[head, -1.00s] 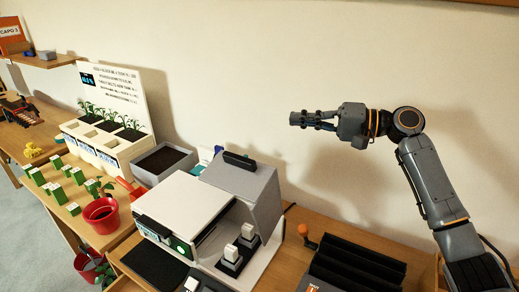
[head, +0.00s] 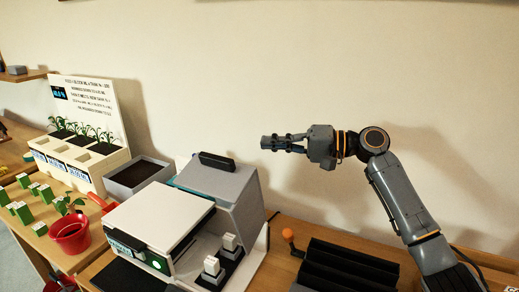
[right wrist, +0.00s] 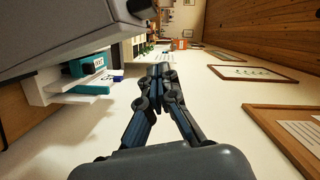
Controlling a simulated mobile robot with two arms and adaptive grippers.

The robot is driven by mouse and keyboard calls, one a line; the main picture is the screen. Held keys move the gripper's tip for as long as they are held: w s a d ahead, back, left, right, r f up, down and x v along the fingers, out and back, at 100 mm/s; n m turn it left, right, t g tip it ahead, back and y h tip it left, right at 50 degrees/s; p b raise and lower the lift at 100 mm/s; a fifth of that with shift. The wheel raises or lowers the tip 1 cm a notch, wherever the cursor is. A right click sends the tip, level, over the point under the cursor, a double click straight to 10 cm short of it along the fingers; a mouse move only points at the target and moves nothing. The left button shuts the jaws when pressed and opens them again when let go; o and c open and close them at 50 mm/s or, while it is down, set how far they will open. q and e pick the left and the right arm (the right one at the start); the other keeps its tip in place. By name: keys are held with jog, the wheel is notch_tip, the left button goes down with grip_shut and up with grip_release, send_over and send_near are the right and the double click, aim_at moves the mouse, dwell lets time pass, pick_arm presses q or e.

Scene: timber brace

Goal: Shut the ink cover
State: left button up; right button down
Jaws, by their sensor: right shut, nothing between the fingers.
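The printer (head: 158,215) stands on the wooden bench, with a white top and a small lit panel at its front. At its right the grey ink cover (head: 222,185), with a black handle (head: 217,162) on top, stands raised. The bay below is open, showing two white-topped blocks on black bases (head: 212,267). My right gripper (head: 268,143) is shut and empty, in the air above and right of the handle, apart from it. In the right wrist view its fingertips (right wrist: 162,72) are together, and the cover (right wrist: 70,25) fills the upper left. My left gripper is not in view.
An orange-knobbed lever (head: 288,236) and a black ribbed rack (head: 345,270) stand right of the printer. A soil box (head: 137,173), a seedling planter (head: 85,155) and a red pot (head: 70,232) are at the left. The wall is close behind.

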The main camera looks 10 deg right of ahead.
jog(key=a, duration=0.3)
jog(key=a+f+p, duration=0.1)
jog(key=a, duration=0.2)
jog(key=a+p, duration=0.1)
jog(key=a, duration=0.2)
jog(key=shift+w+a+f, duration=0.15)
jog(key=shift+w, duration=0.25)
jog(key=shift+s+a+f+p, duration=0.2)
jog(key=shift+s+p, duration=0.1)
jog(key=shift+s, duration=0.25)
jog(key=shift+a, duration=0.1)
